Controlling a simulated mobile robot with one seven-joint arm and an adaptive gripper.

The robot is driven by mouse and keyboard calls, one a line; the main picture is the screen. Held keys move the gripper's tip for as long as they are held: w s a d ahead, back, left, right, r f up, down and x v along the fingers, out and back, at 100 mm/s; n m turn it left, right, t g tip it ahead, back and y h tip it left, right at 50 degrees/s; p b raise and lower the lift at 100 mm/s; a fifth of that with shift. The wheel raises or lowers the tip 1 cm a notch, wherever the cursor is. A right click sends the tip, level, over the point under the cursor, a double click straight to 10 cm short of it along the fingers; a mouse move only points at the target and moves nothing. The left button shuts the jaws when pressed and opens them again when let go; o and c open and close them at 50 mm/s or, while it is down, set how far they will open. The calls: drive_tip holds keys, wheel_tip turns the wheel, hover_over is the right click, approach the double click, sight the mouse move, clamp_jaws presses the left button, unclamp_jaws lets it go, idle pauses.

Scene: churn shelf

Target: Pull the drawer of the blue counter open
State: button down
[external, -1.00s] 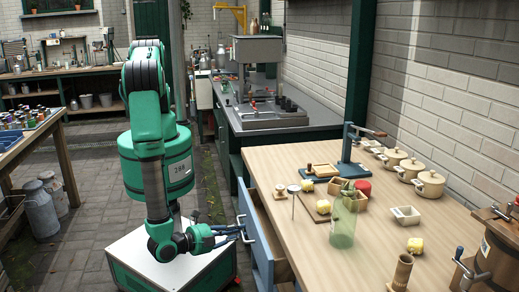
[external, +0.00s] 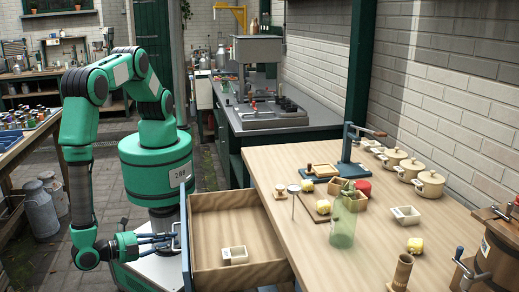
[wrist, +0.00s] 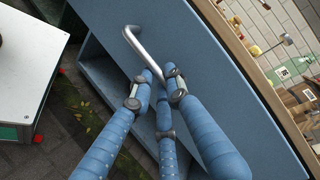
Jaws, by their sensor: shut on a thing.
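The drawer (external: 212,203) of the blue counter is pulled well out to the left, and its wooden inside shows. A small cream dish (external: 234,256) lies in it. The drawer's blue front (wrist: 200,65) fills much of the wrist view, with a silver bar handle (wrist: 132,40) on it. My gripper (external: 172,240) is at the drawer front in the external view. In the wrist view its blue fingers (wrist: 160,85) are closed around one end of the handle. The counter (external: 350,265) has a light wooden top.
On the counter top stand a green glass vessel (external: 342,228), several cream pots (external: 430,184), a small white dish (external: 405,215) and a wooden cup (external: 403,270). A workbench (external: 35,135) is at the left. Paved floor (external: 105,185) lies between it and my base.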

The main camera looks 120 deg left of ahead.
drive_tip(key=shift+s+d, duration=0.4)
drive_tip(key=c, duration=1.7)
unclamp_jaws()
drive_tip(key=shift+o, duration=0.2)
drive_tip(key=shift+d, duration=0.1)
drive_tip(key=v, duration=1.2)
drive_tip(key=shift+w, duration=0.1)
